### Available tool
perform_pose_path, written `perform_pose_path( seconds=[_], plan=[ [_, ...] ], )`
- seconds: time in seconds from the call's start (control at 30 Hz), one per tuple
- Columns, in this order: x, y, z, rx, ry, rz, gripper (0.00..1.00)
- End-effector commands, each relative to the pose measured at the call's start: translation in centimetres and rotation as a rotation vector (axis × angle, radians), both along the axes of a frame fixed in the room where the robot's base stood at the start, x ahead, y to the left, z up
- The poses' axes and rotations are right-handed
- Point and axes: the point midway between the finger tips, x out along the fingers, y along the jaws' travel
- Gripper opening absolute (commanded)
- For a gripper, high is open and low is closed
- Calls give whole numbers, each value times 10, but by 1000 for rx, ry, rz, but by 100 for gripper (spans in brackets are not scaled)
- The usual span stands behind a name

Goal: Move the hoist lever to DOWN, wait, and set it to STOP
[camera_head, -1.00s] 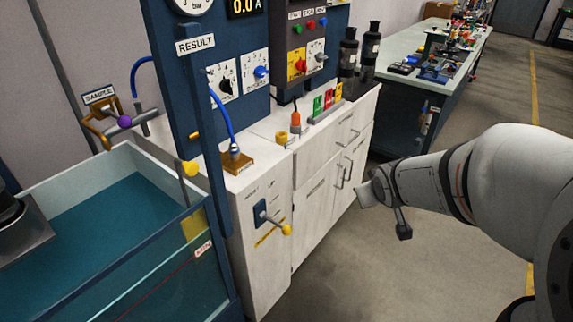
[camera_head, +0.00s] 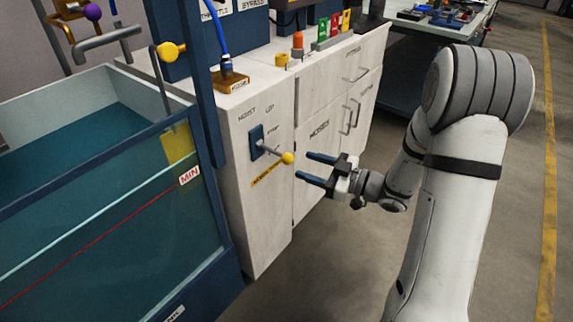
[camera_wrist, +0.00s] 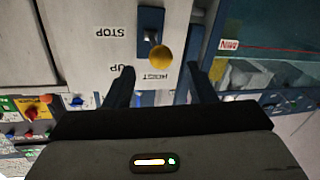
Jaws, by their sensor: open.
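The hoist lever has a yellow ball knob (camera_head: 287,158) on a grey rod that sticks out of a blue plate (camera_head: 257,141) on the white cabinet's end panel. HOIST, UP and STOP are printed around it; I cannot tell its exact setting. My gripper (camera_head: 301,165) is open and empty, just right of the knob in the head view, fingers pointing at it. In the wrist view the lettering is upside down. There the knob (camera_wrist: 161,58) shows between and just beyond the fingertips of my gripper (camera_wrist: 159,72), with no clear contact.
A glass-walled water tank (camera_head: 95,215) with a MIN label (camera_head: 190,175) stands left of the lever. The white cabinet's handled doors (camera_head: 325,125) run to the right. A yellow label (camera_head: 270,175) sits below the lever. The floor in front is free.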

Motion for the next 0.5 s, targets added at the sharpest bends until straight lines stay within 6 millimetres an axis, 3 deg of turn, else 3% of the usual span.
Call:
perform_pose_path(
  seconds=[0.3,0.5],
  plan=[
    [22,46,-1,-2,-1,1,50],
    [29,57,1,-2,0,-2,50]
  ],
)
